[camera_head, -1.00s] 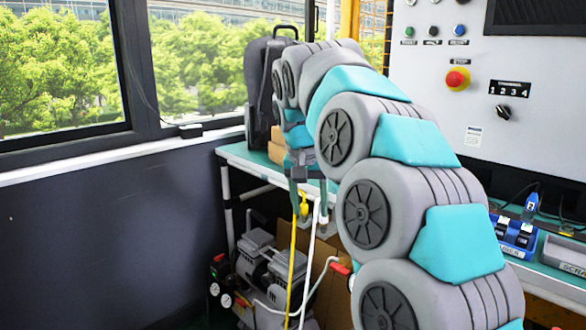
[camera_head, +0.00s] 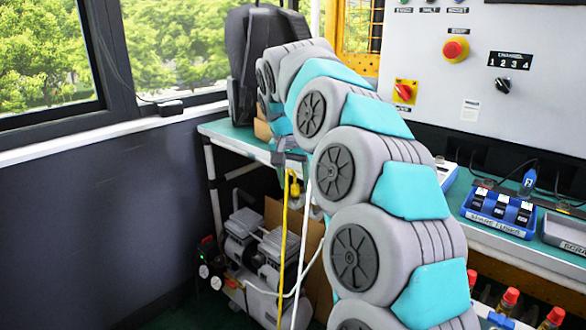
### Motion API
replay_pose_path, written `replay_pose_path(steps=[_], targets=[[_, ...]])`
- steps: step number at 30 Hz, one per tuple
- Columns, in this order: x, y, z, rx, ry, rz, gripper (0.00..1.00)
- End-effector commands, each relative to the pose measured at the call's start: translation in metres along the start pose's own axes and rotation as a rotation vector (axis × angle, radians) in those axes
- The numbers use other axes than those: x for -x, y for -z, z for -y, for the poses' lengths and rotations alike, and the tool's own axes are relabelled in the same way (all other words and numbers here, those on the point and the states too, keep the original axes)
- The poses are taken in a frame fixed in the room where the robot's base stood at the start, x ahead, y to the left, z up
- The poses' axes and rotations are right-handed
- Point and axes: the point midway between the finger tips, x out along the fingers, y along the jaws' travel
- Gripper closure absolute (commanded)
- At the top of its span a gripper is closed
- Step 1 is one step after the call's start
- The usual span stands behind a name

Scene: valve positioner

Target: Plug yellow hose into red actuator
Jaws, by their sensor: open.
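The yellow hose (camera_head: 284,252) hangs down in front of the table at its left end. Its yellow upper end (camera_head: 293,184) is just below my gripper (camera_head: 292,165). My gripper is open, small in view and partly hidden by my grey and teal arm. I cannot tell whether the hose end lies between the fingers or behind them. I cannot make out a red actuator for certain; my arm covers much of the middle of the view.
A white hose (camera_head: 305,225) hangs beside the yellow one. A grey compressor (camera_head: 270,255) stands under the table (camera_head: 225,128). A black case (camera_head: 255,60) stands on the table's far end. Blue trays (camera_head: 500,209) and red-topped items (camera_head: 510,297) are at right. The floor at left looks clear.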

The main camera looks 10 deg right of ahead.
Motion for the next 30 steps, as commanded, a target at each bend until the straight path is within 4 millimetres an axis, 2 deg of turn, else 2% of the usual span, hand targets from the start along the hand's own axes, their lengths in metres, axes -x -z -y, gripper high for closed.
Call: replay_pose_path(steps=[4, 12, 27, 30], targets=[[-0.0112, -0.0001, 0.0004, 0.000, 0.002, -0.001, 0.40], [-0.0128, 0.0003, 0.0004, -0.001, 0.003, -0.002, 0.41], [-0.0128, 0.0001, 0.0003, 0.000, 0.002, -0.001, 0.97], [-0.0128, 0.0000, 0.0002, 0.000, 0.002, -0.001, 1.00]])
